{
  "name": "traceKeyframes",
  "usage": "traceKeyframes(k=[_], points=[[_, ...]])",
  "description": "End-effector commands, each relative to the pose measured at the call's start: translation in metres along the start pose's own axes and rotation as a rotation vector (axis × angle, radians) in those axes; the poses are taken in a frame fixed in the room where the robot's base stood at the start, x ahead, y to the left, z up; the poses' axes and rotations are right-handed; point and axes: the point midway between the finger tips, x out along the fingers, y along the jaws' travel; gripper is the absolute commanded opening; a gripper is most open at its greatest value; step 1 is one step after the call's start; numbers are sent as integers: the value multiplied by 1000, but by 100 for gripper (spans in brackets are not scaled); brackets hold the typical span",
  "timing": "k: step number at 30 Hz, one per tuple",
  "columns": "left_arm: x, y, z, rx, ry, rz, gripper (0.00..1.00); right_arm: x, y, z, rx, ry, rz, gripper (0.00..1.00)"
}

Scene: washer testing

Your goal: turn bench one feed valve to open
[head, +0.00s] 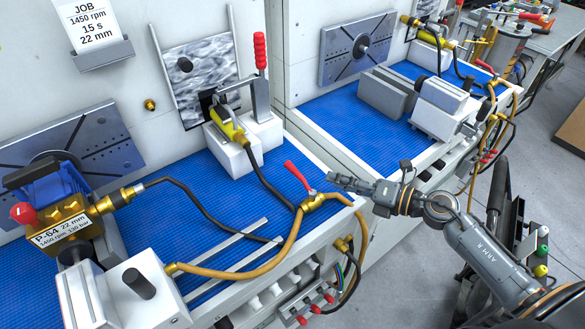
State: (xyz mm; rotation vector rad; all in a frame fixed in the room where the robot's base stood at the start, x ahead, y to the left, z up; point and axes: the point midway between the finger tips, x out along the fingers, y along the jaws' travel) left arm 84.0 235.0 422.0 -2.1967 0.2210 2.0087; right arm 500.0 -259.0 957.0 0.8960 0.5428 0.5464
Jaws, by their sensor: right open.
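The feed valve on the near bench has a brass body (314,201) at the bench's front right corner, with yellow-brown hose on both sides. Its red lever (297,177) slants up and to the left from the body. My right gripper (340,181) comes in from the right and is open and empty. It appears just right of the valve, its fingertips pointing left towards the lever; I cannot tell the exact gap, but no grip on the lever shows. My left gripper is not in view.
A brass pump labelled P-64 (72,218) sits at the left of the blue mat (195,190). A clamp with a red upright handle (260,52) holds a yellow tool (228,127). Hoses cross the mat. A second bench (350,112) with a similar valve stands behind right.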

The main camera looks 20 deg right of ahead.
Motion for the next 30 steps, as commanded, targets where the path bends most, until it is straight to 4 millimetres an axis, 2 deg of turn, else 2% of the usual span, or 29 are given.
traceKeyframes(k=[5,15,21,25,30], points=[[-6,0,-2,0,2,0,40,15,1,1,-6,7,-1,44],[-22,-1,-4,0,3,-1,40,87,3,0,-2,7,2,44],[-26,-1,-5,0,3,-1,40,120,1,-1,-3,6,0,44],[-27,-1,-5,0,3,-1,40,132,0,-1,-3,6,0,44],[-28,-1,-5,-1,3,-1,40,138,0,-2,-3,8,-1,44]])
